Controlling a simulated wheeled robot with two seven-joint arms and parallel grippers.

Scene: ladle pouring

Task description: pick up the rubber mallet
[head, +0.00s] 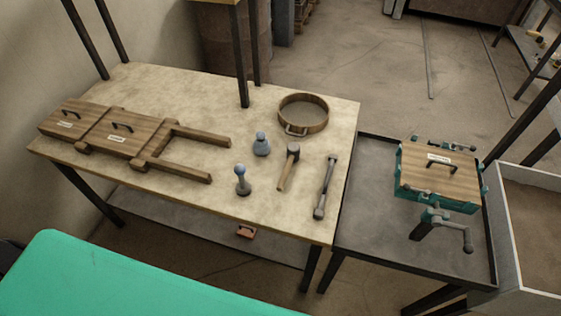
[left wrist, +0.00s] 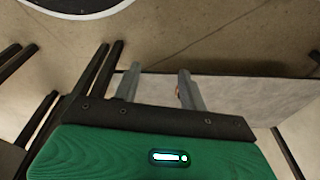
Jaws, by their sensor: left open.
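The rubber mallet (head: 288,168) lies on the pale workbench top in the head view, right of centre. It has a wooden handle pointing toward the near edge and a dark head at its far end. Nothing covers it. My left gripper (left wrist: 159,72) shows only in the left wrist view, its two grey fingers apart with nothing between them. No gripper shows in the head view, and the mallet cannot be made out in the left wrist view. My right gripper is in neither view.
On the workbench (head: 190,92), a long dark tool (head: 325,188) lies right of the mallet. Two blue-grey knobbed pieces (head: 261,145) stand left of it, and a round wooden sieve (head: 303,114) lies behind. Wooden mould boards (head: 110,132) fill the left. A lower grey table (head: 375,215) adjoins at right.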

